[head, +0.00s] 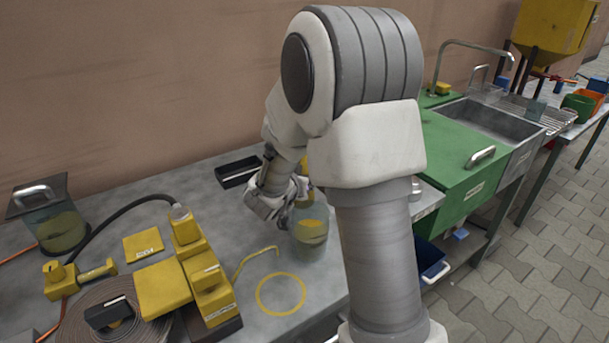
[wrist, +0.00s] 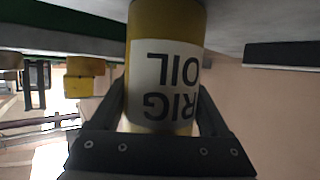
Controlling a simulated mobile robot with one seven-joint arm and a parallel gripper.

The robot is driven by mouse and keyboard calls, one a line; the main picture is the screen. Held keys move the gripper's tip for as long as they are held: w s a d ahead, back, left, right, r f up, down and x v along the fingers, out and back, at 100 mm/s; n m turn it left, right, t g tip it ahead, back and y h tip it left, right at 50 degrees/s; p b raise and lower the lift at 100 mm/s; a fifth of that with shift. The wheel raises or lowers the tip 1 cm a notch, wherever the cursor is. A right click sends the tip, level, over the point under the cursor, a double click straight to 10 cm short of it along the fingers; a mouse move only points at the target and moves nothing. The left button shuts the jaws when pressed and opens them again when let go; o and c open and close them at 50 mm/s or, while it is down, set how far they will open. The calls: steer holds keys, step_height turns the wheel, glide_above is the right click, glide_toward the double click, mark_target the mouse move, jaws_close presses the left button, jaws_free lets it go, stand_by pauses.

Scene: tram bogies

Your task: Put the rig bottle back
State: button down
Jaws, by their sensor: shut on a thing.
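The rig bottle (wrist: 165,22) is yellow with a white label reading RIG OIL, upside down in the wrist view. My gripper (wrist: 163,100) is shut on it, one finger on each side. In the head view my gripper (head: 277,203) is over the grey bench, left of my arm column. Only a little yellow shows beside it there, behind a clear jar, so most of the bottle is hidden. I cannot tell whether its base touches the bench. A yellow ring (head: 281,293) is marked on the bare bench top nearer the front edge.
A clear jar (head: 311,236) with orange contents stands close to my gripper. A black tray (head: 239,171) lies behind it. A bent yellow rod (head: 252,256), yellow blocks (head: 163,288) and a coiled hose (head: 92,318) lie left of the ring. A green sink unit (head: 450,160) is right.

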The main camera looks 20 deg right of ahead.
jaws_free()
steer(key=shift+f, duration=0.15)
steer(key=shift+r, duration=0.3)
steer(key=s+a+r+n+t+y+p, duration=0.1)
steer(key=s+a+r+n+y+p, duration=0.15)
steer(key=s+a+r+y, duration=0.5)
steer(key=s+a+r+n+y+p, duration=0.1)
steer(key=s+a+r+n+y, duration=0.2)
steer(key=a+r, duration=0.55)
steer(key=s+d+f+n+g+h, duration=0.1)
steer(key=s+d+g, duration=0.1)
steer(key=s, duration=0.8)
steer(key=s+d+n+g, duration=0.1)
steer(key=s+d+g, duration=0.1)
steer(key=s, duration=0.8)
steer(key=shift+s+f+n+g+h, duration=0.3)
steer(key=shift+f+n+g+h, duration=0.05)
steer(key=shift+g, duration=0.45)
